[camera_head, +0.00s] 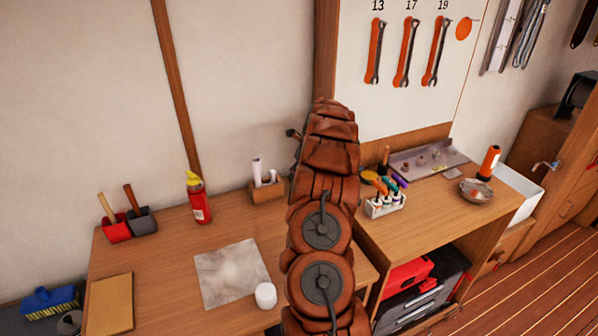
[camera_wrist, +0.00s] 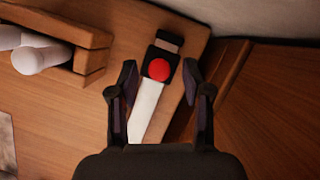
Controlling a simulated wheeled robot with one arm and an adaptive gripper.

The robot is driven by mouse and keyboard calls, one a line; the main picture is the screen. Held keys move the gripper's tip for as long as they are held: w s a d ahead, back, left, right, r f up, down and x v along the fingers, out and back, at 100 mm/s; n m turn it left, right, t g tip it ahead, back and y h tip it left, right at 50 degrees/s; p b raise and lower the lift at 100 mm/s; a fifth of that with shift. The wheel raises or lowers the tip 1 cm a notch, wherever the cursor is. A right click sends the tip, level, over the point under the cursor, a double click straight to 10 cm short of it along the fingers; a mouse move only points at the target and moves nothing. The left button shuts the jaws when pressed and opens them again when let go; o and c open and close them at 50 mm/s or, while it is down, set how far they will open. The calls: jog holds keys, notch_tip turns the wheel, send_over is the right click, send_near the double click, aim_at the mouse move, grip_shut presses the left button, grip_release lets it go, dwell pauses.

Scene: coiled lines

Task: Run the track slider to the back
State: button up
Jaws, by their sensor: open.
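In the wrist view, the track slider is a black block with a round red knob (camera_wrist: 159,69). It sits on a pale, narrow track (camera_wrist: 146,108) fixed on the wooden bench. My gripper (camera_wrist: 158,82) is open, with one dark finger on each side of the slider and gaps to both. I cannot tell the height of the fingertips above the bench. In the head view, my arm hides the slider and the gripper.
A wooden holder (camera_wrist: 92,50) with white rolls stands left of the slider. The bench (camera_head: 165,265) also carries a red bottle (camera_head: 198,200), a white cup (camera_head: 265,295) and a grey sheet (camera_head: 230,273). A marker rack (camera_head: 384,207) stands right of my arm.

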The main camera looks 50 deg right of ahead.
jog(key=v, duration=1.2)
dwell(0.5)
